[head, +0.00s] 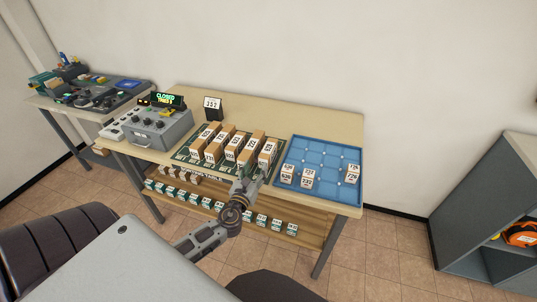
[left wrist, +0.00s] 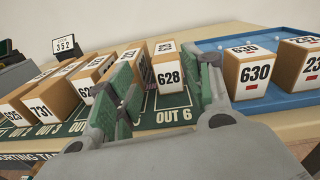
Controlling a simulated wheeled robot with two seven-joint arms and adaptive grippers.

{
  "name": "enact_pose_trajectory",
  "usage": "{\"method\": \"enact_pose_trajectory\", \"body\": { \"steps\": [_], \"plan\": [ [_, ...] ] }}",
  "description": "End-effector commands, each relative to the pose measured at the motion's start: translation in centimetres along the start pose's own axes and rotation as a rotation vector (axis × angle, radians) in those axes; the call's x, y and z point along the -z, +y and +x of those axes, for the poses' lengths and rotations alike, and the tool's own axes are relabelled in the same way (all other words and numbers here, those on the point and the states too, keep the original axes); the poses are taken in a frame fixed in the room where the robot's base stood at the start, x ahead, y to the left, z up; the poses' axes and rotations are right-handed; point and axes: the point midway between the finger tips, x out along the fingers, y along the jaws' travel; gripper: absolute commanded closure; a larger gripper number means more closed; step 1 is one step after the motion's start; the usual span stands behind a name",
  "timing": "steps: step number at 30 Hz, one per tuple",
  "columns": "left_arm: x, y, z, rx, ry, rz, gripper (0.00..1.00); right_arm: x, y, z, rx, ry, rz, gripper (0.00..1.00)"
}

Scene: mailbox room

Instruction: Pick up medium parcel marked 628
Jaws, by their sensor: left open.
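The parcel marked 628 (left wrist: 167,72) is a brown box with a white label, standing at OUT 6 on the green sorting mat. In the head view it appears to be the rightmost box (head: 268,149) of the row. My left gripper (head: 248,177) is at the front edge of the mat. In the left wrist view the left gripper (left wrist: 168,95) is open, one green-padded finger on each side of parcel 628. I cannot tell whether either finger touches it. My right gripper is not in view.
Several similar parcels (left wrist: 88,75) stand close on the left of 628. To its right a blue tray (head: 325,160) holds several parcels, including 630 (left wrist: 250,72). A small sign reads 352 (head: 212,104). A grey console (head: 160,128) stands left. A lower shelf (head: 255,210) holds small boxes.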

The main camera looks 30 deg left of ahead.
Motion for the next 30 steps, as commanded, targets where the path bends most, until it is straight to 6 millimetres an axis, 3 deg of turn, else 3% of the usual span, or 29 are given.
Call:
{"method": "enact_pose_trajectory", "body": {
  "steps": [5,17,30],
  "plan": [
    [0.2,-0.3,0.2,0.033,-0.008,0.089,0.49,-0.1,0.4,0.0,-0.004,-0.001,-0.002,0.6],
    [0.1,-0.3,0.4,0.032,-0.008,0.087,0.49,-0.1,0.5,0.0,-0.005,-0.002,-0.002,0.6],
    [0.0,-0.4,3.2,0.031,-0.009,0.085,0.49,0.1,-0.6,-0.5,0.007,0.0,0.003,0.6]
  ]
}}
